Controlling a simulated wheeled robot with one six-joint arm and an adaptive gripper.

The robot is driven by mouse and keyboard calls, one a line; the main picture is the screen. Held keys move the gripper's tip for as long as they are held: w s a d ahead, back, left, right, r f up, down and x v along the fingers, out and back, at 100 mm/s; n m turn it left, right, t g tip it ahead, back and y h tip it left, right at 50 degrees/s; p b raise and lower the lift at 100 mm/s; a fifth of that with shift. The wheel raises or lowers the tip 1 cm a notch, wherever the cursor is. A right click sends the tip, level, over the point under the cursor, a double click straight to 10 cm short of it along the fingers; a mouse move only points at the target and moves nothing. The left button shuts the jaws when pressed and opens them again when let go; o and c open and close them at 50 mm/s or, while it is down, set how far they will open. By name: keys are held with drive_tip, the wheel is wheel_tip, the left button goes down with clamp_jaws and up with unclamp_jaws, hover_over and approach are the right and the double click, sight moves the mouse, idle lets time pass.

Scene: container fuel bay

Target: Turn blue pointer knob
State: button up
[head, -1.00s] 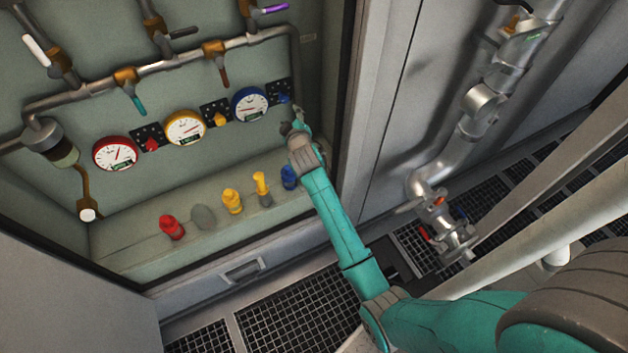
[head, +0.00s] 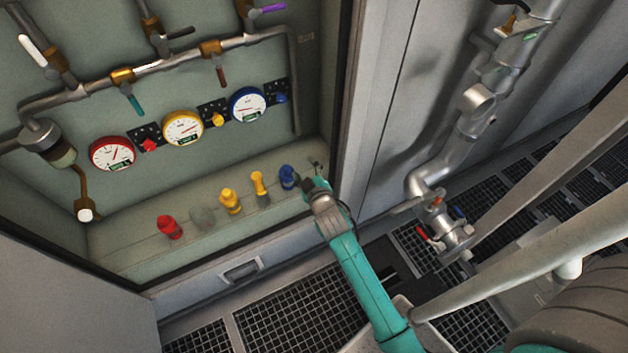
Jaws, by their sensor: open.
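The blue pointer knob (head: 281,98) sits on a small black plate at the right of the blue-rimmed gauge (head: 248,104), on the cabinet's back wall. It is small here, and I cannot tell which way it points. My gripper (head: 316,172) is at the cabinet's lower right, below and to the right of the knob and apart from it. It is beside a blue object (head: 289,177) on the ledge. Its jaws are open and look empty, though small in the picture.
Red (head: 149,145) and yellow (head: 217,119) knobs sit beside the other gauges. Red (head: 169,227) and yellow (head: 230,201) objects stand on the ledge. A pipe with valve handles (head: 133,103) runs above. The cabinet's right frame (head: 347,110) is close to my gripper.

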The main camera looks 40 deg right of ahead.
drive_tip(key=shift+s+a+f, duration=0.15)
drive_tip(key=shift+s+a, duration=0.05)
drive_tip(key=shift+s, duration=0.4)
drive_tip(key=shift+s+a+f, duration=0.1)
drive_tip(key=shift+s+a, duration=0.1)
drive_tip(key=shift+s, duration=0.35)
drive_tip(key=shift+s+a+f, duration=0.15)
drive_tip(key=shift+s+a, duration=0.05)
drive_tip(key=shift+s, duration=0.4)
